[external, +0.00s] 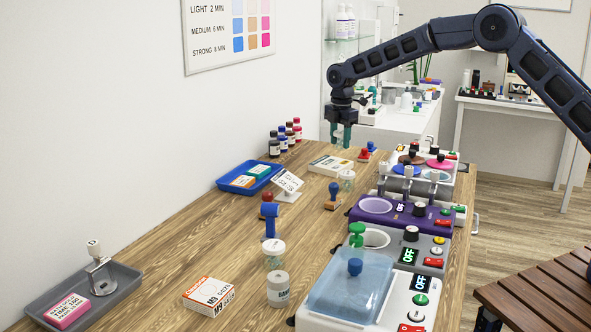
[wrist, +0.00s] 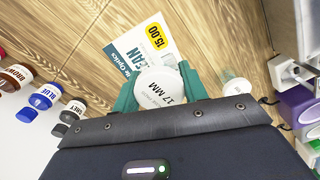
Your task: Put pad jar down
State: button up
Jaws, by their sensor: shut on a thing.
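My gripper (external: 341,133) hangs above the wooden counter, over the back end, with its teal fingers pointing down. In the wrist view its fingers (wrist: 158,92) close on either side of the pad jar (wrist: 161,88), a round white-lidded jar marked 17 MM. The jar's sides are mostly hidden by the lid and the gripper body, and it can hardly be made out between the fingers in the external view. Other white-lidded jars stand on the counter: one behind (external: 347,181), one at the middle (external: 274,250) and one nearer (external: 278,290).
Several small bottles (external: 285,138), a blue tray (external: 249,186) and stamps (external: 333,198) stand around. Heater units (external: 405,215) line the right edge. Bare wood (external: 235,235) shows at middle left.

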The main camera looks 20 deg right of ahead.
aim_at(339, 164)
jog(key=shift+f, duration=2.6)
jog(key=shift+f, duration=0.15)
jog(key=o, duration=1)
